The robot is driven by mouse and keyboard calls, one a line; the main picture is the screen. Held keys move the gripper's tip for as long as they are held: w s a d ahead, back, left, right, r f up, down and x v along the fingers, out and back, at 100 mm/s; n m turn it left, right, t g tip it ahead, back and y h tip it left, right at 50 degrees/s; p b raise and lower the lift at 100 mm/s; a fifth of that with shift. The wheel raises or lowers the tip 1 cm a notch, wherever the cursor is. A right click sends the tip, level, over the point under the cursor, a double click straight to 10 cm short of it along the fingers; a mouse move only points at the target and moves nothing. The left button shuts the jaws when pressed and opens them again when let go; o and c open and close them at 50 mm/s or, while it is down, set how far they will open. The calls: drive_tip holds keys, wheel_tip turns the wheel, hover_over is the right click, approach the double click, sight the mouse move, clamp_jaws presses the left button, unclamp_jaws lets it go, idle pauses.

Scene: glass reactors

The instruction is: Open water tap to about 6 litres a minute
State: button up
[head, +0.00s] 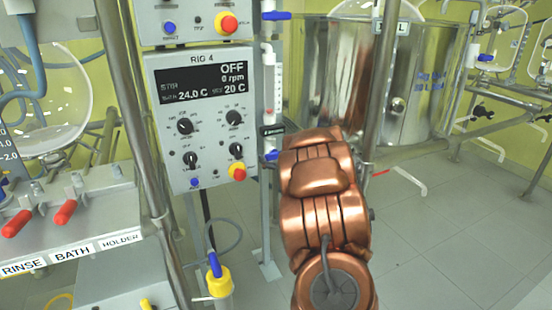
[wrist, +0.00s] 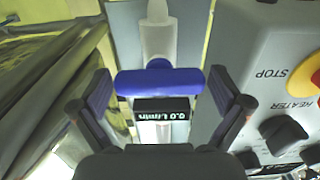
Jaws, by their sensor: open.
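The water tap's blue lever handle (wrist: 158,81) lies crosswise in the wrist view, just below a white pipe fitting. The black flow display (wrist: 162,108) beside it reads 0.0 L/min. My gripper (wrist: 162,88) is open, with one finger on each side of the handle; a small gap shows at each end, and contact is not clear. In the head view, a blue end of the handle (head: 271,155) shows below the dark display (head: 271,131), at the left edge of my copper arm. My gripper is hidden there behind the arm.
The RIG 4 control panel (head: 204,115) with knobs and red-yellow stop buttons stands close left of the tap. It also fills the right of the wrist view (wrist: 262,75). A steel vessel (head: 335,80) and upright pole (head: 383,75) stand behind. Floor on the right is open.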

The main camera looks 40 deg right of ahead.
drive_tip(key=shift+w, duration=0.1)
drive_tip(key=c, duration=0.8)
drive_tip(key=shift+a, duration=0.1)
drive_tip(key=shift+c, duration=0.6)
